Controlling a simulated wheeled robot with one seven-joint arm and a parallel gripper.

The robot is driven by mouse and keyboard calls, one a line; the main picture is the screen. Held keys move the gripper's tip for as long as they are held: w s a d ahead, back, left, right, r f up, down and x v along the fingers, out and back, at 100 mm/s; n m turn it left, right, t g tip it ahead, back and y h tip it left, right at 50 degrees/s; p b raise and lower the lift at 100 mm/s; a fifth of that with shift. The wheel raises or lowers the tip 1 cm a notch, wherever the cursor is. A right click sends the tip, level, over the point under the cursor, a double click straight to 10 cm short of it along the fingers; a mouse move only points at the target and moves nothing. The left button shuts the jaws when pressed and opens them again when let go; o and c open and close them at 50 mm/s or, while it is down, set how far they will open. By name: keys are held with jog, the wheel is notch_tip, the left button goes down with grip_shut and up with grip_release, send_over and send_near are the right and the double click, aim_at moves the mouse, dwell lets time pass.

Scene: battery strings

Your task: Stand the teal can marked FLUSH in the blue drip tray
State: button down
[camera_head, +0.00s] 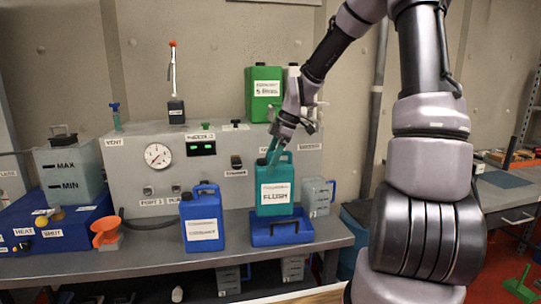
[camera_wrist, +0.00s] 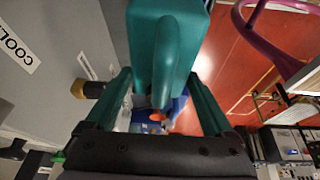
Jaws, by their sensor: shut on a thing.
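The teal can (camera_head: 274,195) marked FLUSH is upright in the head view, with its white label facing forward. My gripper (camera_head: 277,150) is at its top, shut on the can by its handle. The blue drip tray (camera_head: 282,240) is directly under the can on the bench. The can's base is at the level of the tray's rim; I cannot tell whether it touches the tray floor. In the wrist view the can's top and handle (camera_wrist: 177,55) lie between the two fingers of my gripper (camera_wrist: 160,95).
A blue jug (camera_head: 202,220) stands just left of the tray, and a grey can (camera_head: 316,195) stands behind it on the right. The grey panel with a gauge (camera_head: 158,155) is behind. A green can (camera_head: 263,92) stands on top. An orange funnel (camera_head: 105,232) is farther left.

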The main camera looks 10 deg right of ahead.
aim_at(270, 182)
jog(key=shift+w+f, duration=0.1)
jog(key=shift+f, duration=3.4)
grip_release()
jog(key=shift+f, duration=0.1)
